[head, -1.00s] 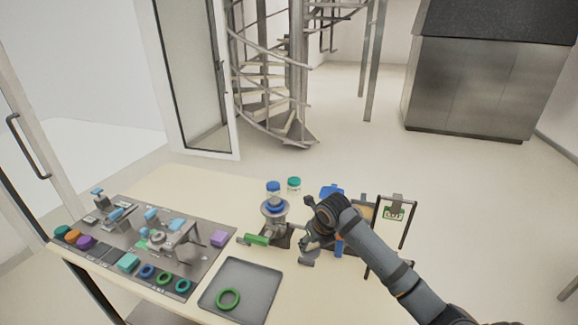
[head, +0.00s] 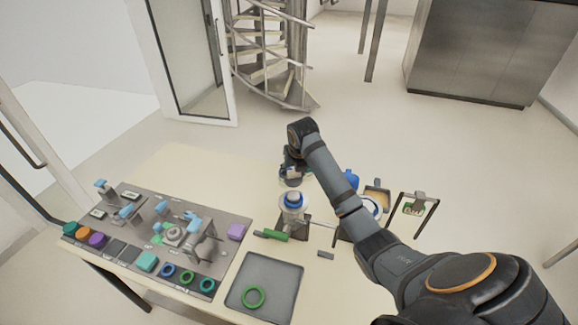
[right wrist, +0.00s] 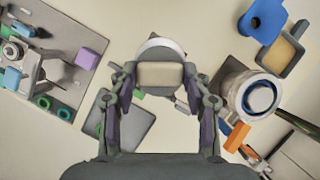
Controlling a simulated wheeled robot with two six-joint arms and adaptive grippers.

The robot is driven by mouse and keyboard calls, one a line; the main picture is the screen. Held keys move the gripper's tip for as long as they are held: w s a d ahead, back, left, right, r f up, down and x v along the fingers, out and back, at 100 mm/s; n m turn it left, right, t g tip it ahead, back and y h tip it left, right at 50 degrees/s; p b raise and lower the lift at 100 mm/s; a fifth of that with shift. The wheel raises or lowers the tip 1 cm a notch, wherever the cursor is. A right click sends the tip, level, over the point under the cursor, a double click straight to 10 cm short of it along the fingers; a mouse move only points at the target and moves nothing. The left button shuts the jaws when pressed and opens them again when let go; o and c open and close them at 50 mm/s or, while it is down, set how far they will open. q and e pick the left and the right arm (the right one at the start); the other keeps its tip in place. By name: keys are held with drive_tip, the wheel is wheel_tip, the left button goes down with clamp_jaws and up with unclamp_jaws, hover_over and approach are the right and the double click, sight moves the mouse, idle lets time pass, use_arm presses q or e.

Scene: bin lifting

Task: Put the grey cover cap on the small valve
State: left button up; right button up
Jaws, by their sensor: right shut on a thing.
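My right gripper (head: 291,168) is shut on the grey cover cap (head: 291,181), a pale round piece with a block-like grip (right wrist: 160,74) between the fingers. It is held up above the table, just behind or over a valve (head: 292,215) with a blue ring on top; the exact gap cannot be told. In the right wrist view the cap hides most of what lies below. A second round body with a blue ring (right wrist: 258,97) stands to the right; it also shows in the head view (head: 371,206), partly behind my arm. Which valve is the small one is unclear. My left gripper is not in view.
A grey panel (head: 128,244) with several fittings and coloured rings lies at left. A grey tray (head: 275,275) holds a green ring (head: 253,297). A blue container (head: 351,178), a tan tray (head: 378,195) and a dark frame (head: 408,214) stand at right. The back-left tabletop is clear.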

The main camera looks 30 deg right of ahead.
sight(295, 181)
drive_tip(key=shift+s+f, duration=0.25)
drive_tip(key=shift+s, duration=0.2)
drive_tip(key=shift+s+f, duration=0.2)
drive_tip(key=shift+s, duration=0.25)
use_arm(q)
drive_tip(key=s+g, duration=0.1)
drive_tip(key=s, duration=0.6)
use_arm(e)
drive_tip(key=shift+w+f, duration=0.25)
drive_tip(key=shift+f, duration=0.4)
drive_tip(key=x, duration=0.3)
drive_tip(key=shift+w+a+f, duration=0.15)
drive_tip(key=shift+w+f, duration=0.15)
drive_tip(key=shift+s+f+b, duration=0.1)
drive_tip(key=shift+b, duration=0.2)
drive_tip(key=shift+s, duration=0.3)
drive_tip(key=shift+f, duration=0.1)
drive_tip(key=shift+p, duration=0.35)
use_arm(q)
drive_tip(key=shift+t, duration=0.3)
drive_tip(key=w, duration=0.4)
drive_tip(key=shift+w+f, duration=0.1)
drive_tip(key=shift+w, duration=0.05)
use_arm(e)
drive_tip(key=shift+f, duration=0.25)
